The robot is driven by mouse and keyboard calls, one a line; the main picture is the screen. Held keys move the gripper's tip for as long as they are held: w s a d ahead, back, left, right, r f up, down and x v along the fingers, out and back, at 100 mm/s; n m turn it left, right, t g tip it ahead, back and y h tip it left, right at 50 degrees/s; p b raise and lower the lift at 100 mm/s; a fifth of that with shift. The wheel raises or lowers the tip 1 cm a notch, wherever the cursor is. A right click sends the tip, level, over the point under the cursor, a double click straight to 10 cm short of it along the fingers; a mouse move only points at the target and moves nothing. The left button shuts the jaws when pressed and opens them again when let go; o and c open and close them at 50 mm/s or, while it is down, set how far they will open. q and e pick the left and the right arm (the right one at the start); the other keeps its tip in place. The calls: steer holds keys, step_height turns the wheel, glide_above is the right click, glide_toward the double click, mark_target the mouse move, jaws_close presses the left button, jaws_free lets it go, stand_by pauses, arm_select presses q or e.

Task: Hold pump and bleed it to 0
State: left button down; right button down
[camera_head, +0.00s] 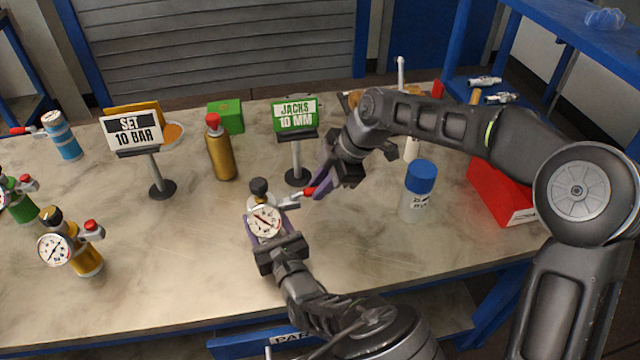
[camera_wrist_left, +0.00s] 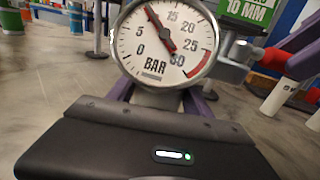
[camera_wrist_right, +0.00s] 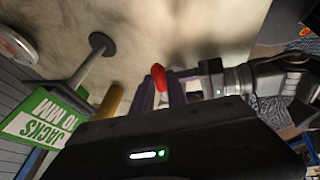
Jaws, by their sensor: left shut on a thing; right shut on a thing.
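A pump (camera_head: 249,205) with a round white gauge (camera_head: 264,221) stands near the front middle of the table. My left gripper (camera_head: 268,228) is shut around its body below the gauge. In the left wrist view the gauge (camera_wrist_left: 163,42) is marked BAR, and its red needle points up-left, at about 10. A red-tipped lever (camera_head: 306,192) sticks out from the pump's right side. My right gripper (camera_head: 318,184) is shut on this lever; the red tip (camera_wrist_right: 158,77) shows between its fingers in the right wrist view. The pump's lower body is hidden by my left gripper.
Behind stand a "SET 10 BAR" sign (camera_head: 133,132), a gold bottle (camera_head: 220,152) and a "JACKS 10 MM" sign (camera_head: 296,116). Gold (camera_head: 88,260) and green (camera_head: 20,200) gauged vessels are left. A blue-capped bottle (camera_head: 418,195) and red bin (camera_head: 500,190) are right.

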stand_by(0.7)
steer(key=s+a+m+t+h, duration=0.1)
steer(key=s+m+h, duration=0.1)
steer(key=m, duration=0.4)
steer(key=s+a+m+t+h, duration=0.1)
steer(key=s+a+m+h, duration=0.1)
steer(key=m, duration=0.4)
steer(key=s+a+m+t+h, duration=0.1)
steer(key=s+a+m+h, duration=0.1)
steer(key=m, duration=0.4)
steer(key=shift+s+a+h, duration=0.1)
steer(key=shift+h, duration=0.3)
steer(key=c, duration=1.3)
jaws_free()
steer(key=shift+r, duration=0.1)
steer(key=v, duration=1.1)
steer(key=shift+s+a+r, duration=0.15)
steer(key=shift+s+r, duration=0.15)
